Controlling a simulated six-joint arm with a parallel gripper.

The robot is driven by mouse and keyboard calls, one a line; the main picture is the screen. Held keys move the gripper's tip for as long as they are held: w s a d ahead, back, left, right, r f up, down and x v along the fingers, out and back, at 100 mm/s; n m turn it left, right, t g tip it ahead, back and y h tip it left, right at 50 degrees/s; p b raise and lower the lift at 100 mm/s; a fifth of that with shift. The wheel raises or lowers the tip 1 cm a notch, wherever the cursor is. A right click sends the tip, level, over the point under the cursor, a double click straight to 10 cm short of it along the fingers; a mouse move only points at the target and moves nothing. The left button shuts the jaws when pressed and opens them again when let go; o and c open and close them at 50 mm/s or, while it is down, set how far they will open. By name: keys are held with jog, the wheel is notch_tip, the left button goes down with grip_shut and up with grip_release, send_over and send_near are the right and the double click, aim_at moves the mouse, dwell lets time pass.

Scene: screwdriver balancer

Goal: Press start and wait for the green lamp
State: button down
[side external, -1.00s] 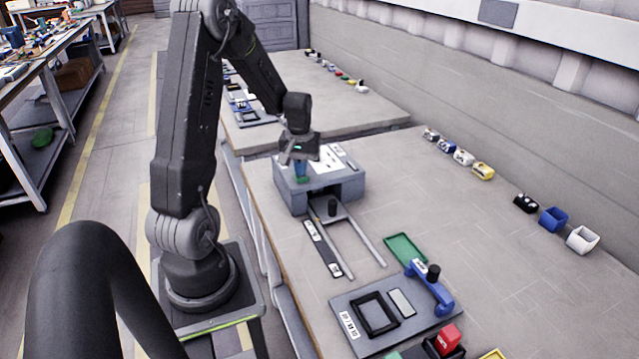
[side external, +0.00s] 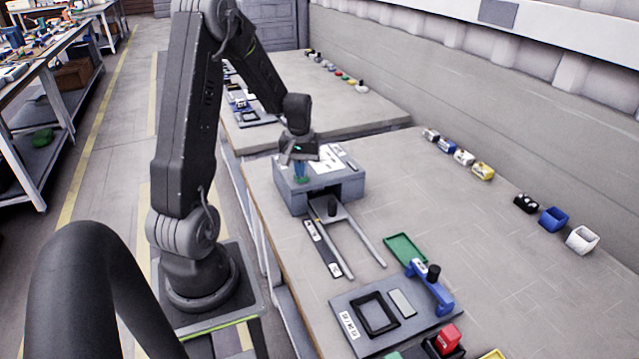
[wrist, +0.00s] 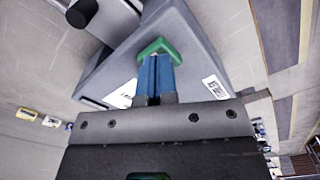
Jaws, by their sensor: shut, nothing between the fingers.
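The grey balancer box (side external: 290,197) stands on the bench beneath my gripper, with white labels on top. My gripper (side external: 301,179) points down at the top of the box, near its front edge. In the wrist view, the blue fingers of my gripper (wrist: 157,58) are together and empty. Their tips are at a green angular piece (wrist: 158,46) on the box top. They overlap it in the picture; I cannot tell whether they touch or press it. The fingers partly hide the green piece. I cannot make out a lit lamp.
Two rails (side external: 362,240) with a dark knob (side external: 332,205) extend from the box. A green tray (side external: 405,250), a grey fixture plate (side external: 350,305) and a blue tool (side external: 430,288) lie nearer the camera. Small bins line the wall. The bench's middle right is clear.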

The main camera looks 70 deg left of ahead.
jog(key=shift+r, duration=3.35)
jog(key=shift+r, duration=0.1)
jog(key=shift+r, duration=2.95)
jog(key=d+r+m+t+y, duration=0.1)
jog(key=d+r+m, duration=0.2)
jog(key=d, duration=0.6)
jog(key=d+r+m+t, duration=0.2)
jog(key=d+r+m, duration=0.1)
jog(key=d, duration=0.5)
jog(key=s+d+m+t, duration=0.1)
jog(key=s+d+m, duration=0.2)
jog(key=d, duration=0.3)
jog(key=s+d+m+t+h, duration=0.1)
jog(key=s+d+m, duration=0.2)
jog(key=s+d, duration=0.2)
jog(key=shift+d+t, duration=0.3)
jog(key=shift+d, duration=0.65)
